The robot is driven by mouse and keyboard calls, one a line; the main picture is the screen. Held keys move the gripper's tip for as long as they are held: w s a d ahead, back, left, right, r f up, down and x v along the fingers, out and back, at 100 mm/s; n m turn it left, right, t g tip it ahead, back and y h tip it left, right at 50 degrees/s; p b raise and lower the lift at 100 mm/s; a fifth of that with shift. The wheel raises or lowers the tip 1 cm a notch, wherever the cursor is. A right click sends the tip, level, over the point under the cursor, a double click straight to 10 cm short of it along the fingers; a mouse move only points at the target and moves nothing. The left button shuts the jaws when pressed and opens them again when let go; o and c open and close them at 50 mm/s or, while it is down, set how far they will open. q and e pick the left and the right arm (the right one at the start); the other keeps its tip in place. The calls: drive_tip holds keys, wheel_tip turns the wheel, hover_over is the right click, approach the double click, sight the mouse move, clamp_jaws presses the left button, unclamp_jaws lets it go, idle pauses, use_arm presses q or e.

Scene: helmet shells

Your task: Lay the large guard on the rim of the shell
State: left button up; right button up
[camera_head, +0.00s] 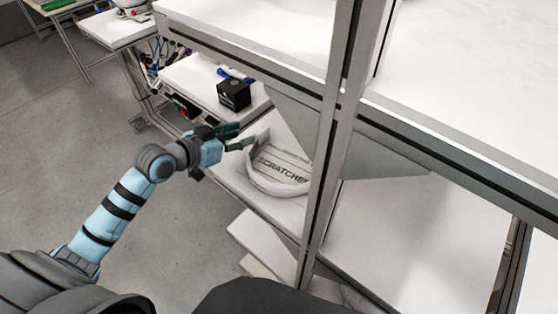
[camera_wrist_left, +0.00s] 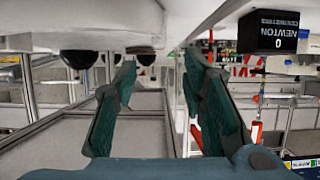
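My left gripper (camera_head: 240,136) is open beside the lower shelf in the head view. Its two fingers show apart with nothing between them in the left wrist view (camera_wrist_left: 158,100). A pale curved band (camera_head: 266,184) lies on the shelf just past the fingertips, around the printed word "SCRATCHED", partly cut off by a post. I cannot tell whether it is the large guard or a tray's rim. No shell is clearly identifiable; two dark rounded things (camera_wrist_left: 79,58) in the left wrist view are unclear. My right gripper is out of view.
A black box (camera_head: 234,94) stands on a white surface behind the gripper. A metal post (camera_head: 325,150) and the upper white shelf (camera_head: 460,70) stand close on the right. Tools (camera_head: 178,104) lie at the shelf's far end. Open grey floor (camera_head: 60,150) is on the left.

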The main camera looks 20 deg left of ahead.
sight(259, 131)
use_arm(q)
drive_tip(key=shift+w+d+f, duration=0.25)
drive_tip(key=shift+w+d, duration=0.45)
drive_tip(key=shift+d, duration=0.05)
drive_tip(key=x, duration=0.5)
drive_tip(key=a+x, duration=0.1)
drive_tip(key=x, duration=0.1)
drive_tip(key=shift+w+f, duration=0.15)
drive_tip(key=shift+f, duration=0.3)
drive_tip(key=shift+s+d+r, duration=0.1)
drive_tip(key=shift+s+r, duration=0.1)
drive_tip(key=shift+s, duration=0.05)
drive_tip(key=shift+c, duration=0.8)
clamp_jaws()
